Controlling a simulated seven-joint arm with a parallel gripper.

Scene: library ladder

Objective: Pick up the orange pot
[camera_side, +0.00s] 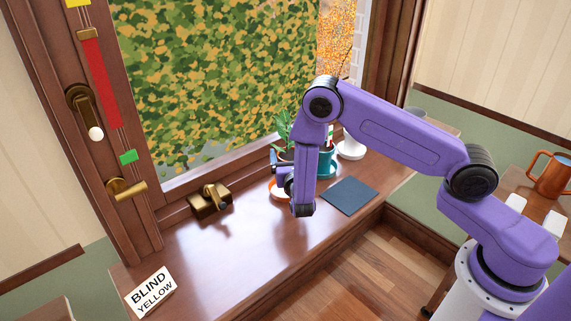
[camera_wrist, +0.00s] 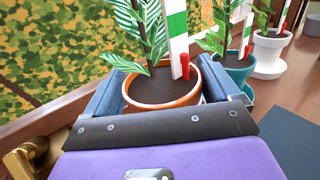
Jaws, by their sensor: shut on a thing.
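The orange pot (camera_wrist: 160,106) holds dark soil, a green leafy plant, a green-and-white striped stake and a small red peg. It sits between the two fingers of my gripper (camera_wrist: 160,80) in the wrist view, with one finger against each side. In the side view my gripper (camera_side: 281,170) is low over the window sill, mostly behind my forearm. The pot's body is largely hidden there. An orange saucer-like rim (camera_side: 274,195) shows below the gripper; whether the pot touches it I cannot tell.
A teal pot (camera_wrist: 233,68) and a white pot (camera_wrist: 270,52) with plants stand to the right. A dark blue mat (camera_side: 349,195) lies on the wooden sill (camera_side: 225,265). A brass latch (camera_side: 209,201) and a sign (camera_side: 150,292) are to the left. The window is behind.

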